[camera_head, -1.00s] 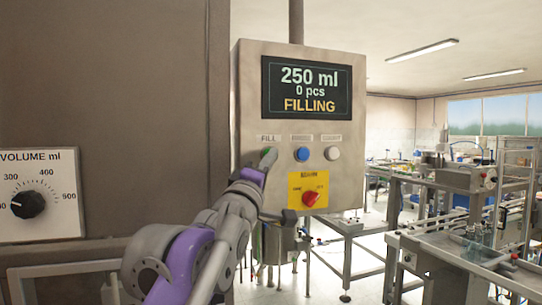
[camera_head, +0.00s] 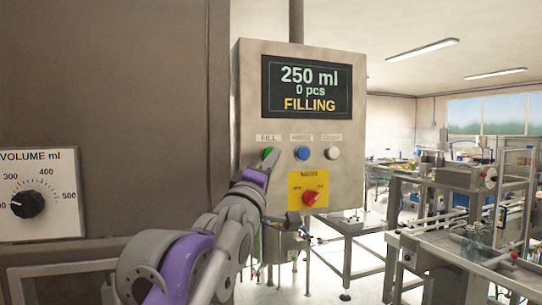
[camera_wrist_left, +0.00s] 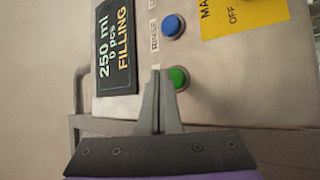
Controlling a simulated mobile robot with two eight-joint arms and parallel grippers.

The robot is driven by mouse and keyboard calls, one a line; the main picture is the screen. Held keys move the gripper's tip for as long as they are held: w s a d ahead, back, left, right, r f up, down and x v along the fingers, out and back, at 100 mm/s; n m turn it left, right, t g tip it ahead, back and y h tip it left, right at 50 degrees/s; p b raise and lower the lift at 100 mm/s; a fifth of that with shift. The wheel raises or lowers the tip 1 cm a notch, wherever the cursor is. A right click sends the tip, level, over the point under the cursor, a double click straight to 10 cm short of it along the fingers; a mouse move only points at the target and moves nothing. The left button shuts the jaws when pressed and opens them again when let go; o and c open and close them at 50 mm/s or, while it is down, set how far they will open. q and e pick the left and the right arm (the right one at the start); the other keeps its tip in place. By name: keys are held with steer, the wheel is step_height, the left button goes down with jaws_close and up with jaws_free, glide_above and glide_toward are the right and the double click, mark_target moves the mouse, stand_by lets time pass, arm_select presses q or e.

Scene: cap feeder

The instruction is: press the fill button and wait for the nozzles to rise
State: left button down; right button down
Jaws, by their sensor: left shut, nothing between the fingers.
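The control panel (camera_head: 345,190) carries a screen (camera_head: 306,88) that reads 250 ml, 0 pcs, FILLING. The green fill button (camera_head: 268,152) is at the panel's left, under the FILL label; it also shows in the left wrist view (camera_wrist_left: 178,78). My left gripper (camera_head: 266,162) is shut and empty, with its tips close to the green button. In the left wrist view the shut fingers (camera_wrist_left: 158,78) are just beside the button; I cannot tell whether they touch it. My right gripper is in neither view. I cannot make out the nozzles.
A blue button (camera_head: 302,153), a white button (camera_head: 332,153) and a red main switch (camera_head: 310,197) on a yellow plate are on the same panel. A volume dial (camera_head: 28,204) is at the left. Conveyor machinery (camera_head: 470,245) stands at the right.

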arm_select(q)
steer(key=shift+s, duration=0.1)
steer(key=shift+s+d, duration=0.3)
steer(key=shift+s, duration=0.45)
steer(key=shift+s+d, duration=0.25)
steer(key=shift+s, duration=0.5)
steer(key=shift+s+d, duration=0.3)
steer(key=shift+s, duration=0.45)
steer(key=s+a+f+m+g+y, duration=0.1)
steer(key=a+f+m+g+y, duration=0.2)
steer(key=f, duration=0.8)
steer(key=s+a+f+m+g+y, duration=0.15)
steer(key=a+f, duration=0.25)
steer(key=f, duration=0.6)
steer(key=s+a+f+m+g+y, duration=0.1)
steer(key=s+a+f+g, duration=0.2)
steer(key=f, duration=0.8)
steer(key=s+a+f+m+g, duration=0.1)
steer(key=s+a+f+g, duration=0.1)
steer(key=s+f, duration=0.4)
steer(key=s+a+f+m+g+y, duration=0.1)
steer(key=s+f, duration=0.5)
steer(key=f, duration=0.7)
steer(key=s+a+f+m+g+y, duration=0.1)
steer(key=s+a+f+m+g, duration=0.2)
steer(key=f, duration=0.6)
steer(key=s+a+g, duration=0.2)
steer(key=s+a, duration=0.1)
steer(key=s, duration=0.1)
steer(key=shift+f, duration=0.35)
